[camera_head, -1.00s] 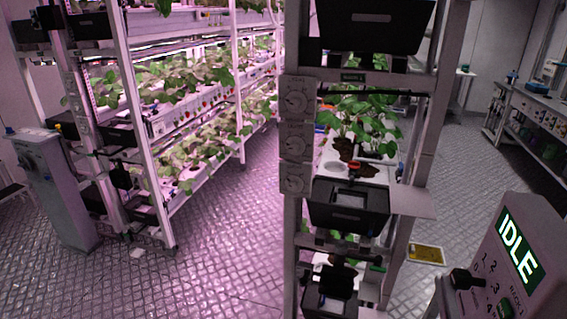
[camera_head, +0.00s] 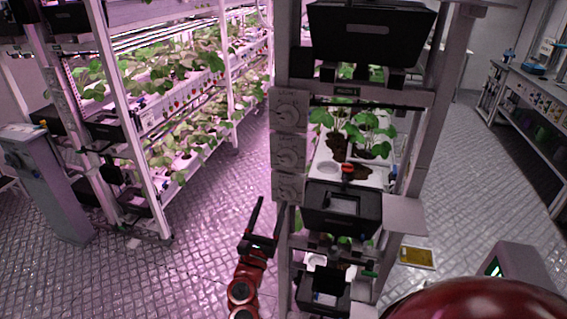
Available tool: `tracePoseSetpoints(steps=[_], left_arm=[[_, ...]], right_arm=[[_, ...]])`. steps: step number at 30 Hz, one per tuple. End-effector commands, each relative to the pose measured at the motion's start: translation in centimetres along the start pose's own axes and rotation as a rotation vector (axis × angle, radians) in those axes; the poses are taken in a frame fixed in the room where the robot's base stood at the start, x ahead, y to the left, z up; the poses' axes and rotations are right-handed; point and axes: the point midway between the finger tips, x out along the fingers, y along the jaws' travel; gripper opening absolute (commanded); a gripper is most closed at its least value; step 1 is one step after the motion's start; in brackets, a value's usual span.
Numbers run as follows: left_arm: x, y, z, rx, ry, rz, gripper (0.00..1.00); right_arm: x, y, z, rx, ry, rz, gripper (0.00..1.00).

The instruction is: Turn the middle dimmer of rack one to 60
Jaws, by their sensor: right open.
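Three dimmers sit one above another on the left post of the near rack (camera_head: 452,100): a top dimmer (camera_head: 289,112), the middle dimmer (camera_head: 289,152) and a bottom dimmer (camera_head: 289,187). Each is a pale box with a round knob; their scale marks are too small to read. My right gripper (camera_head: 267,222) is below and left of the bottom dimmer, beside the post. Its dark fingers point up, open and empty, apart from the dimmers. My left gripper is not in view.
Black boxes (camera_head: 340,210) and potted plants fill the near rack. A shelf plate (camera_head: 404,215) juts from its right side. A control pedestal (camera_head: 520,265) stands at lower right, partly behind my red arm. More plant racks stand left; the floor (camera_head: 215,210) between is clear.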

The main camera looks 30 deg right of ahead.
Motion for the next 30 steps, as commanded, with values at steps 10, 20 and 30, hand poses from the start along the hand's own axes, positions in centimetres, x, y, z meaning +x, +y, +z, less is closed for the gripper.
tracePoseSetpoints(steps=[10, 20, 30], left_arm=[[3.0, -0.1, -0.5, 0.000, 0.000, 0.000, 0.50], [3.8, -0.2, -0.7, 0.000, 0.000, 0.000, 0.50], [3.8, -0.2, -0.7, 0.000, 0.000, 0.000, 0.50]], right_arm=[[8.6, -0.1, 0.3, 0.001, 0.001, -0.003, 0.67], [13.0, 0.0, 0.0, 0.000, 0.002, 0.000, 0.67], [13.3, 0.1, -0.1, 0.001, 0.003, 0.003, 0.67]])
